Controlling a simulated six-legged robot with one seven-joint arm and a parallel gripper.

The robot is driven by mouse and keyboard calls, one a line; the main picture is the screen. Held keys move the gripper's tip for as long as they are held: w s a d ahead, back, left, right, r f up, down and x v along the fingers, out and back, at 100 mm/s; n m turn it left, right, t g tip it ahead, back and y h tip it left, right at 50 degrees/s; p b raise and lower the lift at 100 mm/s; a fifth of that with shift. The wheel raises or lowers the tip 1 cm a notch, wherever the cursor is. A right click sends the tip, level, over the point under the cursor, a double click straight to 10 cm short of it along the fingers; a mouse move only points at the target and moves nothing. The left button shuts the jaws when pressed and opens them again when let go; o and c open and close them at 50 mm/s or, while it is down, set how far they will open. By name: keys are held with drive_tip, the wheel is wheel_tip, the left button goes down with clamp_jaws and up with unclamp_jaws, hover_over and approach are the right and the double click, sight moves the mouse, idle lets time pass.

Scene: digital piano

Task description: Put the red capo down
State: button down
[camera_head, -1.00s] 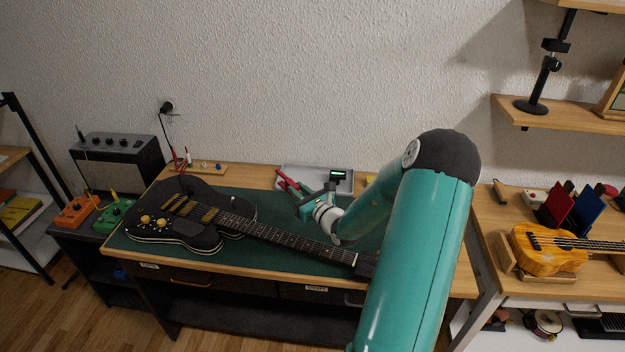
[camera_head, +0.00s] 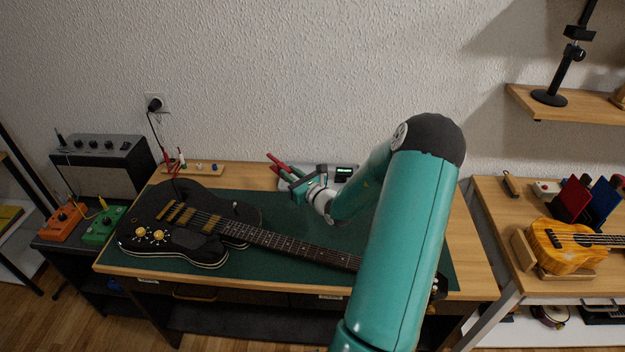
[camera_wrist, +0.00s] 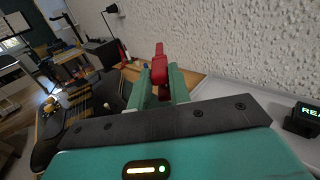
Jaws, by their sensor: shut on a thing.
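The red capo (camera_wrist: 159,66) is held between the two green fingers of my gripper (camera_wrist: 160,84) in the wrist view. In the head view the red capo (camera_head: 276,161) sticks out past the fingertips of my gripper (camera_head: 288,178), above the back of the green-matted bench. My gripper is shut on the capo. The capo's lower part is hidden between the fingers. I cannot tell from these views how high it is above the surface.
A black electric guitar (camera_head: 215,223) lies across the green mat (camera_head: 275,270). A light tray with a small display (camera_head: 344,171) is behind my gripper. A wooden strip (camera_head: 232,170) with small items runs along the wall. An amplifier (camera_head: 108,160) stands left.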

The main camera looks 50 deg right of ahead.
drive_tip(key=d+f, duration=0.3)
drive_tip(key=w+d+f, duration=0.1)
drive_tip(key=d+f, duration=0.1)
drive_tip(key=d, duration=0.2)
drive_tip(key=w+d+f, duration=0.1)
drive_tip(key=d+f, duration=0.2)
drive_tip(key=d, duration=0.1)
drive_tip(key=shift+f, duration=0.35)
wheel_tip(320, 180, down, 3)
drive_tip(key=shift+f, duration=0.1)
drive_tip(key=shift+f, duration=0.3)
